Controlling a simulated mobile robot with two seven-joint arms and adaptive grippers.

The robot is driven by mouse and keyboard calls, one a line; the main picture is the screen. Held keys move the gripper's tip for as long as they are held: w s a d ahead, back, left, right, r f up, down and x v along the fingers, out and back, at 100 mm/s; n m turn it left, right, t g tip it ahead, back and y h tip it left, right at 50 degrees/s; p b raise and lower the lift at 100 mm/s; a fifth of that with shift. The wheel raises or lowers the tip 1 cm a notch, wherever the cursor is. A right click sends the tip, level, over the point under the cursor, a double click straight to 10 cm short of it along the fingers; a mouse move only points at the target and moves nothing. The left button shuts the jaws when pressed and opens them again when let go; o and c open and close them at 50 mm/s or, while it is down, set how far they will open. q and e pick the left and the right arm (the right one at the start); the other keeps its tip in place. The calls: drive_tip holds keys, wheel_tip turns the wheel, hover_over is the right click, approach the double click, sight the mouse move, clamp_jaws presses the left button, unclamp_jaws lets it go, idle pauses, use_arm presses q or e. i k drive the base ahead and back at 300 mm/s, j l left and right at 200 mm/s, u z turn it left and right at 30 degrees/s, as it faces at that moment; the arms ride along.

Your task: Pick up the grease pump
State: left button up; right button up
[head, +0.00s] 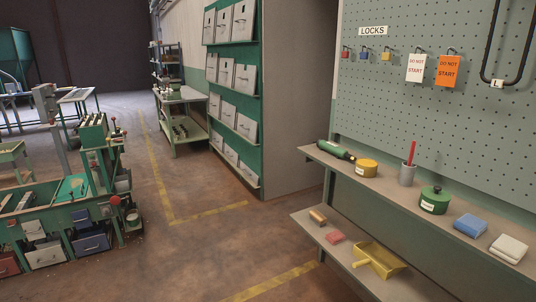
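Two things on the upper wall shelf (380,188) at the right could be the grease pump, and I cannot tell which. One is a squat green canister (434,201) with a knob on top and a white label too small to read. It stands upright right of a grey cup (407,174) with a red stick in it. The other is a dark green cylinder (334,150) with a dark, narrower end, lying at the shelf's far left end beside a yellow round tin (367,168). Neither of my grippers is in view.
Blue (470,226) and white folded cloths (509,248) lie right of the canister. The lower shelf (340,262) holds a brush (317,216), a red block (334,237) and a yellow dustpan (379,260). A pegboard (440,110) rises behind. Open floor (190,255) lies left of the shelves, before a green machine (70,195).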

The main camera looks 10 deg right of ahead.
sight(333, 149)
drive_tip(key=i+z, duration=0.2)
drive_tip(key=i, duration=0.25)
drive_tip(key=i+j+z, duration=0.2)
drive_tip(key=i, duration=0.2)
drive_tip(key=i+j+z, duration=0.2)
drive_tip(key=i, duration=0.25)
drive_tip(key=i+j+z, duration=0.15)
drive_tip(key=z, duration=0.2)
drive_tip(key=i+j+z, duration=0.2)
drive_tip(key=z, duration=0.15)
drive_tip(key=i+j+z, duration=0.35)
drive_tip(key=k+l, duration=0.05)
